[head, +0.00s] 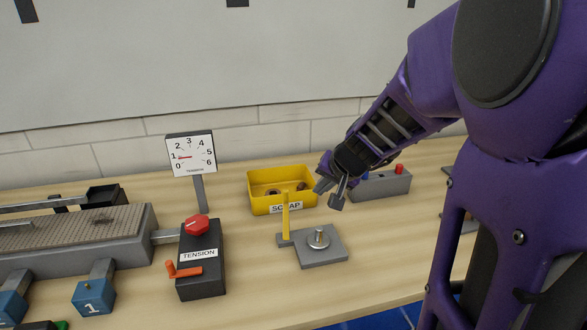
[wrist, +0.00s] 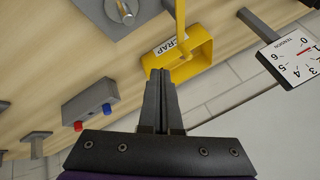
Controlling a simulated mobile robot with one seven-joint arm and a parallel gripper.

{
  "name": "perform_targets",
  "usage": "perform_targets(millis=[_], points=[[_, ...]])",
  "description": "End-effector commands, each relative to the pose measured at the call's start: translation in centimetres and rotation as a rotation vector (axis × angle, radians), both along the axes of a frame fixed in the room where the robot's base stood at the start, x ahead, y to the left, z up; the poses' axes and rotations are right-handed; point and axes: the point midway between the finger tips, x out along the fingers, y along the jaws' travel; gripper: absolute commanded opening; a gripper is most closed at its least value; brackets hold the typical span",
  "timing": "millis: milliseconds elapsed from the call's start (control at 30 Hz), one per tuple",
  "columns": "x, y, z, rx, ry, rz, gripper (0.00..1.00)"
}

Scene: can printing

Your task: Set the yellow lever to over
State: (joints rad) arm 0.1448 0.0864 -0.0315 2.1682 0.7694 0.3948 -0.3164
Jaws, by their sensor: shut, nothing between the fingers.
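The yellow lever (head: 286,215) stands upright on a small grey bracket beside a grey base plate (head: 322,254) with a round metal knob (head: 318,238). In the wrist view the lever (wrist: 181,22) reaches down from the top edge towards the yellow bin. My gripper (head: 335,196) is shut and empty, above the table to the right of the lever and apart from it in the head view. In the wrist view its closed fingers (wrist: 161,78) point up towards the bin. The lever's lower end is outside the wrist view.
A yellow SCRAP bin (head: 281,190) stands behind the lever. A grey box with red and blue buttons (head: 382,184) is at the right. The black TENSION box (head: 201,262), with a red knob and orange handle, and the dial (head: 190,155) are at the left. The table front is clear.

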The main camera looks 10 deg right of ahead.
Motion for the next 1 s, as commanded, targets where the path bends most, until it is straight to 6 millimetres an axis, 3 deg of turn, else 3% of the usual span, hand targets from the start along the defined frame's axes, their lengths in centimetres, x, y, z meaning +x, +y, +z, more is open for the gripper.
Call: perform_targets(millis=[100, 367, 433, 600, 1000], points=[[1.4, 0.4, -2.5, 0.0, 0.005, 0.001, 0.0], [4.6, 1.4, -6.8, 0.002, 0.005, 0.001, 0.0], [5.3, 2.5, -5.9, -0.001, 0.001, 0.005, 0.0], [6.4, 4.0, -6.1, -0.001, 0.001, 0.003, 0.0], [6.8, 4.6, -6.3, 0.0, 0.001, 0.0, 0.0]])
